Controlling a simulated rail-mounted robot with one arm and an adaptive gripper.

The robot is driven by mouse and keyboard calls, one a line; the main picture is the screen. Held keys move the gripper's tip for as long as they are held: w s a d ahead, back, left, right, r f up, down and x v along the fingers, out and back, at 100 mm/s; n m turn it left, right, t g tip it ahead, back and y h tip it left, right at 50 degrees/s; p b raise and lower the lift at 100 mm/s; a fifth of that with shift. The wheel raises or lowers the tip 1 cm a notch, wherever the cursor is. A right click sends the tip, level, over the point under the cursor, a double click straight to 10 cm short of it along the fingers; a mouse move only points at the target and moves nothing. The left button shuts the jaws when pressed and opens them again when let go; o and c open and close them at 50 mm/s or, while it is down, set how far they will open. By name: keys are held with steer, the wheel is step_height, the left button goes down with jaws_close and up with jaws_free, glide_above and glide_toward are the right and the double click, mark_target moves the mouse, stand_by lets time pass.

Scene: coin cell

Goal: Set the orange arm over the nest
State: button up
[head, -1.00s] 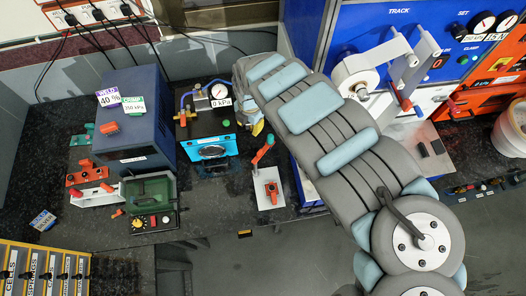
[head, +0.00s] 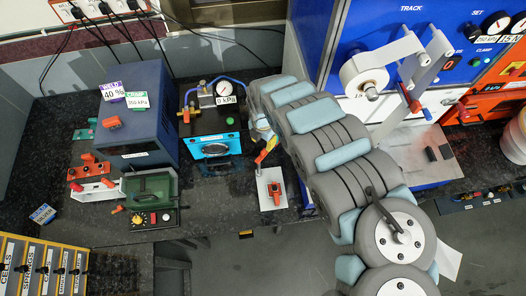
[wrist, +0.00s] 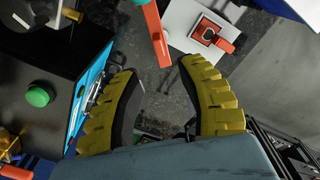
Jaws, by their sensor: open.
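The orange arm (head: 262,157) stands up beside the white plate (head: 264,204) on the bench. In the wrist view the orange arm (wrist: 156,34) reaches down from the top edge, its near end just ahead of the gap between my fingers. An orange block (wrist: 222,42) with a dark round spot lies on the plate; I cannot tell whether this spot is the nest. My gripper (wrist: 160,72) is open, with yellow ribbed fingers apart and nothing held between them. In the head view my own arm hides most of the gripper.
A black unit with a blue front (head: 214,147) and a green button (wrist: 39,96) stands close left of my gripper. A dark blue box (head: 136,120) is farther left. The blue cabinet with a white reel (head: 365,75) is right. Dark bench shows between plate and unit.

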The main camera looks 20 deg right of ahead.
mark_target(263, 151)
step_height(263, 151, down, 7)
steer(key=shift+a, duration=0.15)
steer(key=shift+f, duration=0.6)
jaws_close()
